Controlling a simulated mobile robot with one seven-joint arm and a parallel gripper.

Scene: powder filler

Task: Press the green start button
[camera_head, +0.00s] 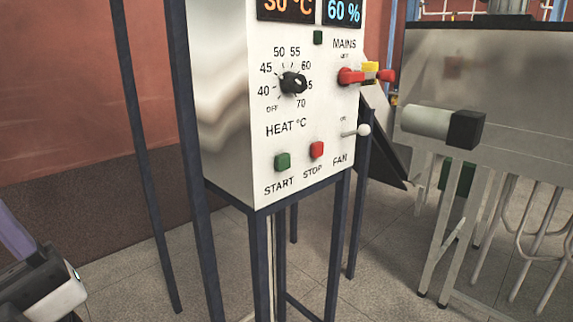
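The green start button (283,161) is a small square-ended knob low on the left of a white control box's front panel (315,120). The word START is printed below it. A red stop button (317,149) sits just to its right, a little higher in the picture. Nothing covers the start button. The fingers of my gripper do not show in this view, so its distance from the button cannot be seen. Part of my arm shows at the lower left edge, well apart from the box.
The panel also carries a black heat dial (292,83), a red-handled mains switch (366,75), a fan lever (357,131) and lit displays (343,11). Dark blue legs (337,245) hold up the box. A grey machine (510,95) stands right. Floor in front is partly clear.

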